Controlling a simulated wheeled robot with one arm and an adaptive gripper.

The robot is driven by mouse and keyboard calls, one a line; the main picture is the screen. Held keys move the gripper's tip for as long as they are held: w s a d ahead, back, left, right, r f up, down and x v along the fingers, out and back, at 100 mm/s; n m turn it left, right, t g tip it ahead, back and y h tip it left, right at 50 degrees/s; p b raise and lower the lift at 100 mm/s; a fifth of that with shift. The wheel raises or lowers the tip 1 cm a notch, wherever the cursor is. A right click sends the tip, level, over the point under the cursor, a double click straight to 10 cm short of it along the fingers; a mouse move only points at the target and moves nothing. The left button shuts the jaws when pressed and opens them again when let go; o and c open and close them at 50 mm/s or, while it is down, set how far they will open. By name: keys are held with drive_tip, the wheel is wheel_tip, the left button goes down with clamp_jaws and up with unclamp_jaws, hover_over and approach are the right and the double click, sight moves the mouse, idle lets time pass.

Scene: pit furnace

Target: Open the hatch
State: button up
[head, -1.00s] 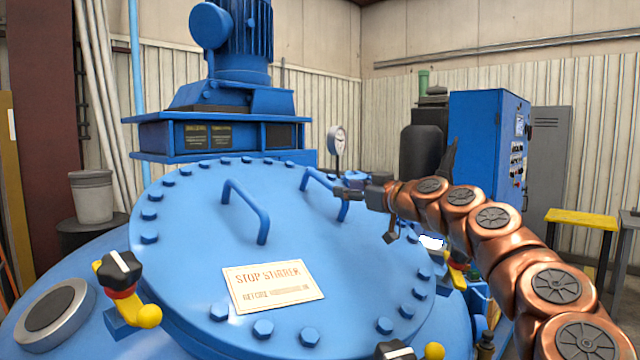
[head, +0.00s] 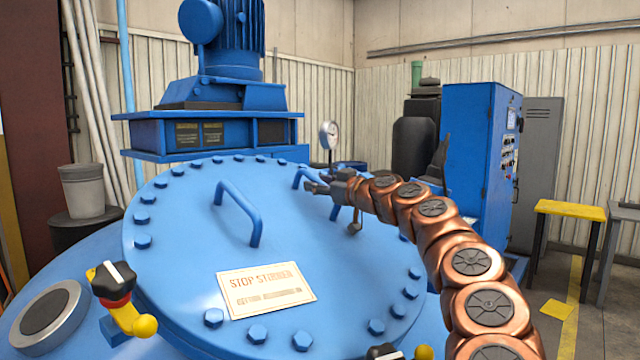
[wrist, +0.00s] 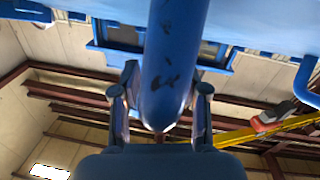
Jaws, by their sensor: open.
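The hatch (head: 180,260) is a large round blue lid with bolts around its rim and two bar handles. It appears closed. The left handle (head: 240,212) is in clear view. The right handle (head: 306,174) is partly hidden by my gripper (head: 312,188). In the wrist view a blue bar (wrist: 172,55) runs between the two open fingers of my gripper (wrist: 165,85). Whether the fingers touch it I cannot tell. A clamp (head: 118,285) with a black knob and yellow ball sits at the left rim. Another clamp (head: 392,352) is cut off at the bottom edge.
A white "STOP STIRRER" plate (head: 266,288) lies on the lid. The blue stirrer motor (head: 238,45) on its housing stands behind it. A gauge (head: 329,135) rises behind the right handle. A blue cabinet (head: 475,170) and yellow stool (head: 568,208) stand right. Some floor at right is free.

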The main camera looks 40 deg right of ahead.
clamp_jaws()
idle(0.6)
